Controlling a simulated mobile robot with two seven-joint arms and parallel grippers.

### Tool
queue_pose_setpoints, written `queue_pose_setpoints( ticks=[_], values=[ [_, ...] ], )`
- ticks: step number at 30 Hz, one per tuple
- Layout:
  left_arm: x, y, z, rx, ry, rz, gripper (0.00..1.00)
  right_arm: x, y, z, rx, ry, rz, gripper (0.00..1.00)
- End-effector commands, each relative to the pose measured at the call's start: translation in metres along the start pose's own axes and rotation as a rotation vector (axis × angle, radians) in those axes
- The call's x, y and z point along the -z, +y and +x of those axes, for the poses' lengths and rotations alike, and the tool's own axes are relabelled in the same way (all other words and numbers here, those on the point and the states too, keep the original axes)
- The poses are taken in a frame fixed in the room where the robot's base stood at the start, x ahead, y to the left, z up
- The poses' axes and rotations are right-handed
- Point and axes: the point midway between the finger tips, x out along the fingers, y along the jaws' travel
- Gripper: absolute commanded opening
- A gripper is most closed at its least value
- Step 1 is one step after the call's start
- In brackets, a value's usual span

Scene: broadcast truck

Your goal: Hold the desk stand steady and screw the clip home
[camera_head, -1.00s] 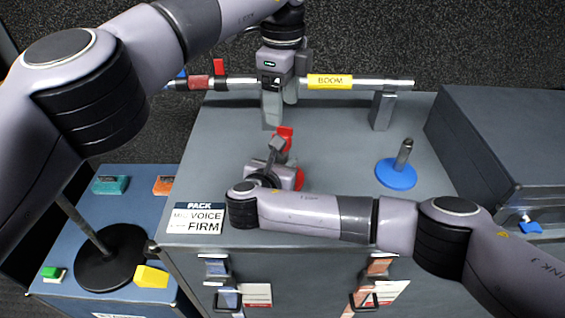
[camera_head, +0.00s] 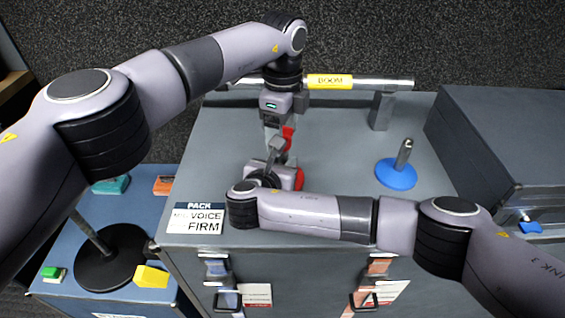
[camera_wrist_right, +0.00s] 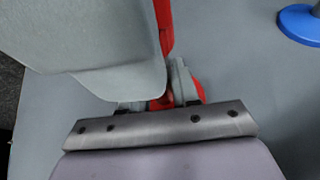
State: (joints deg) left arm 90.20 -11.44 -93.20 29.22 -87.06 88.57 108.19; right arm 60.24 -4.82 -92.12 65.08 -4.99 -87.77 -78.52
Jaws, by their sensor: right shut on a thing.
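The desk stand's red base (camera_head: 299,180) shows beside my right wrist, low on the grey case top. Above it is a red clip (camera_head: 288,136), partly covered by my left gripper. My right gripper (camera_head: 276,150) is shut on the stand; the stem is mostly hidden. In the right wrist view its grey fingers (camera_wrist_right: 178,84) stand before the red base (camera_wrist_right: 197,89). My left gripper (camera_head: 279,124) points down at the clip from above; whether its fingers touch or grip it cannot be told. A large pale finger (camera_wrist_right: 100,45) beside red (camera_wrist_right: 164,25) fills the upper left there.
A blue stand (camera_head: 397,174) with a grey stem is to the right. A boom pole (camera_head: 370,83) on a post (camera_head: 381,110) runs along the back. A black round base with pole (camera_head: 112,258) and coloured blocks sit on the lower left case. A raised case (camera_head: 500,140) is at right.

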Motion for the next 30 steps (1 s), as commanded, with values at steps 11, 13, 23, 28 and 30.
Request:
queue_pose_setpoints(
  ticks=[11,13,23,28,30],
  values=[
    [0.0004,0.0001,0.0075,0.001,0.000,0.001,0.70,-0.0005,0.0000,0.0001,0.000,-0.001,0.000,0.00],
    [0.0004,0.0000,0.0074,0.001,0.000,0.001,0.57,-0.0005,0.0000,0.0001,0.000,-0.001,0.000,0.00],
    [0.0004,0.0000,0.0071,0.001,0.000,0.002,0.04,-0.0005,0.0000,0.0001,0.000,-0.001,0.000,0.00],
    [0.0004,0.0000,0.0071,0.001,0.000,0.094,0.04,-0.0005,0.0000,0.0001,0.000,-0.001,0.000,0.00],
    [0.0004,0.0000,0.0071,0.001,0.000,0.186,0.04,-0.0005,0.0000,0.0001,0.000,-0.001,0.000,0.00]
  ],
)
